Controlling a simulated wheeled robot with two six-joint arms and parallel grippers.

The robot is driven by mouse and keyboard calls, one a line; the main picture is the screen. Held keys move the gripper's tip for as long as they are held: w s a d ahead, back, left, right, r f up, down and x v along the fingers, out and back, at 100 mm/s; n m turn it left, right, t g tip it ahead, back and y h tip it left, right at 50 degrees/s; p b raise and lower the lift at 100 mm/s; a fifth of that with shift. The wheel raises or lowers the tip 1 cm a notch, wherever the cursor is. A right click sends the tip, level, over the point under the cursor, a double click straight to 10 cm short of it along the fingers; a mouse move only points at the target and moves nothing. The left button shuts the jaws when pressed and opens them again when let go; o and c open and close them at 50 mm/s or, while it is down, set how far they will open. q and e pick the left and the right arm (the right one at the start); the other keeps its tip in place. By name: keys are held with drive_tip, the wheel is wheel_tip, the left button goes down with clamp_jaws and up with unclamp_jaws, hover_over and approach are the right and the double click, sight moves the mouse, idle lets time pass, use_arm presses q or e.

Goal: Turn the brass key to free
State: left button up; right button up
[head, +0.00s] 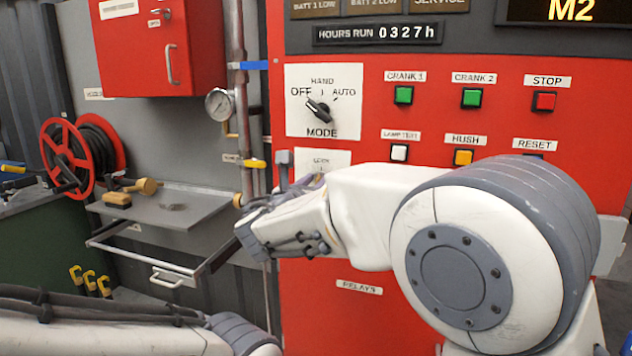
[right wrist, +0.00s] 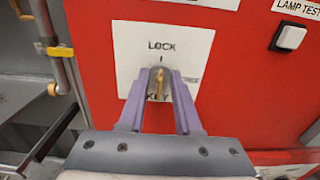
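The brass key (right wrist: 158,82) sits in a grey lock on a white plate (right wrist: 200,50) marked LOCK and KEY, on the red panel. The key looks upright, below the small mark under LOCK. My right gripper (right wrist: 160,75) is at the plate, one purple finger on each side of the key. A gap shows between key and fingers, so it looks open; contact cannot be made out. In the head view the right gripper (head: 297,168) and arm hide the key and part of its plate (head: 335,158). My left arm shows at bottom left; its gripper is out of view.
Above the key plate is the mode selector (head: 320,110). Several push buttons, including the white lamp test button (head: 399,152), are to its right. A vertical pipe (head: 240,60) with a yellow-handled valve (head: 254,163) and a grey shelf (head: 165,205) stand left of the panel.

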clamp_jaws()
drive_tip(key=shift+s+d+f+m+b, duration=0.1)
drive_tip(key=shift+d+f+m+b, duration=0.1)
drive_tip(key=shift+m+b, duration=3.15)
drive_tip(key=shift+s+d+f+m+b, duration=0.15)
drive_tip(key=shift+f+m+b, duration=0.1)
drive_tip(key=shift+m+b, duration=3.1)
drive_tip(key=shift+w+d+f+m+b, duration=0.1)
drive_tip(key=shift+d+f+m+b, duration=0.1)
drive_tip(key=shift+m+b, duration=3.15)
drive_tip(key=shift+n+b, duration=0.95)
drive_tip(key=shift+b, duration=0.1)
